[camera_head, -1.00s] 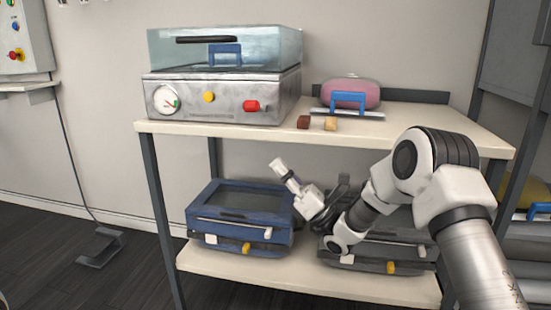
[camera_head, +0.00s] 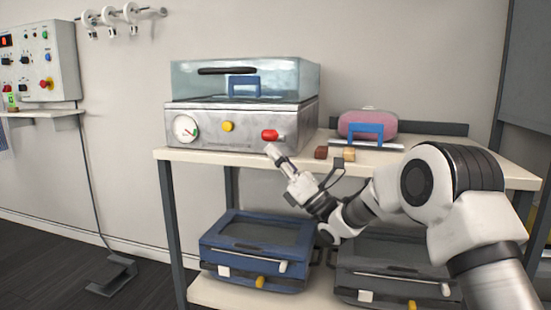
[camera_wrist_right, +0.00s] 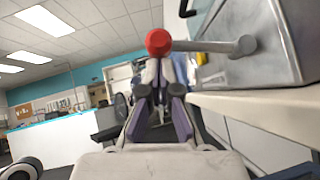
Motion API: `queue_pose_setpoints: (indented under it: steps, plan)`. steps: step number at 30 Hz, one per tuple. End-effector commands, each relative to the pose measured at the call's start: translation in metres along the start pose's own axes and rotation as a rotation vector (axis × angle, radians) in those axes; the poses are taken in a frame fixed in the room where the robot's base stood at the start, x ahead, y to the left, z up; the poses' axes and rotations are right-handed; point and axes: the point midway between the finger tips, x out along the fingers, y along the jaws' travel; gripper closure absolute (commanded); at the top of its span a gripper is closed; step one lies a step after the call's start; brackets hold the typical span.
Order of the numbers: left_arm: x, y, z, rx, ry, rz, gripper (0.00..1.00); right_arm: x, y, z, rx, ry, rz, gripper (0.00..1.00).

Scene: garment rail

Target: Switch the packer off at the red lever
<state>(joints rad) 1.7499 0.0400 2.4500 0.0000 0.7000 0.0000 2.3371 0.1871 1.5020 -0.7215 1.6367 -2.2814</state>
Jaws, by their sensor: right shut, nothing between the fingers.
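The packer (camera_head: 240,105) is a silver box with a clear lid on the upper shelf. Its front has a round gauge, a yellow knob and the red lever (camera_head: 270,135) at the right. In the right wrist view the lever's red ball end (camera_wrist_right: 158,41) sits on a grey rod sticking out from the front panel. My right gripper (camera_head: 274,152) is shut and empty, just below the red lever in the head view. In the wrist view its fingertips (camera_wrist_right: 158,68) are close under the red ball; I cannot tell whether they touch. My left gripper is not in view.
The shelf edge (camera_head: 215,157) runs close by my right gripper. A pink item (camera_head: 367,123) with a blue handle and two small blocks (camera_head: 335,154) are to the right. Blue (camera_head: 258,245) and dark cases stand on the lower shelf. A control panel (camera_head: 38,62) hangs at left.

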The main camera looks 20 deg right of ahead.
Motion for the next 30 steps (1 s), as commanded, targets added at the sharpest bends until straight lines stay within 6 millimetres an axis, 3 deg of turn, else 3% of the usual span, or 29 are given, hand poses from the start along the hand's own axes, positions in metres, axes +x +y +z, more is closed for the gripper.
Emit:
queue_pose_setpoints:
  steps: [20, 30]
  plan:
    - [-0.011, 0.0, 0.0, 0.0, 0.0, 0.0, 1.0, 0.012, 0.006, 0.012, 0.11, -0.001, -0.106, 1.0]
    - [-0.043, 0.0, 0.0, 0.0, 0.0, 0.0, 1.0, 0.034, 0.01, 0.035, 0.316, 0.0, -0.304, 1.0]
